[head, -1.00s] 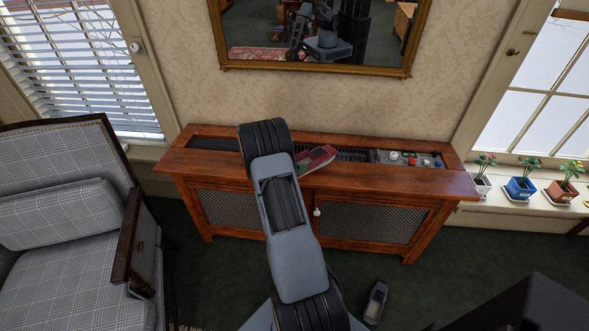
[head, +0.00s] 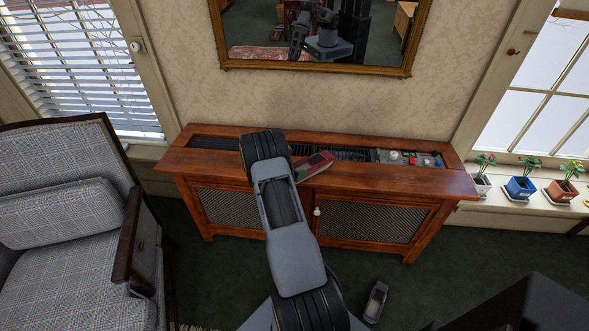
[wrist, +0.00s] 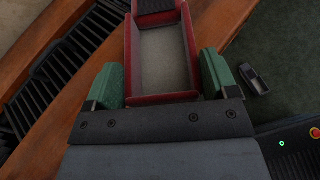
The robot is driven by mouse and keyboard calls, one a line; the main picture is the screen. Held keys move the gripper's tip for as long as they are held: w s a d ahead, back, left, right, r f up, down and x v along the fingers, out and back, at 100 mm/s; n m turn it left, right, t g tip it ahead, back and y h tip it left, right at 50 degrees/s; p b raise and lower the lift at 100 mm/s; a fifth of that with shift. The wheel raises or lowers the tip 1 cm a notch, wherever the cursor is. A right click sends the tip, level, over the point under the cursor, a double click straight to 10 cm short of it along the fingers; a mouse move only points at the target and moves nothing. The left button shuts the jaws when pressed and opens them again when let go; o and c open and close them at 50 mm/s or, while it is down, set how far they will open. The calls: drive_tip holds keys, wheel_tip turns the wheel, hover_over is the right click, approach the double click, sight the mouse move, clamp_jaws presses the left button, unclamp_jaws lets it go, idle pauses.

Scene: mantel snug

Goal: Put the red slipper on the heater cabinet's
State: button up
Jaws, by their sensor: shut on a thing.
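The red slipper (head: 317,165), with a grey inside and dark toe, shows over the top of the wooden heater cabinet (head: 235,176), just right of my arm. In the wrist view, the green fingers of my gripper (wrist: 162,82) are shut on the red slipper (wrist: 163,58), one on each side. The cabinet's wooden top (wrist: 62,110) passes beneath it, with the dark slotted grille to the left. I cannot tell whether the slipper touches the top. My arm hides most of the gripper in the head view.
A grey slipper (head: 376,301) lies on the dark green carpet before the cabinet. A control panel (head: 405,158) with knobs is set into the cabinet top at right. A checked armchair (head: 70,215) stands at left, potted plants (head: 521,187) on the right sill. A mirror (head: 315,68) hangs above.

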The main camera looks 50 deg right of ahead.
drive_tip(key=o, duration=0.9)
drive_tip(key=shift+c, duration=0.2)
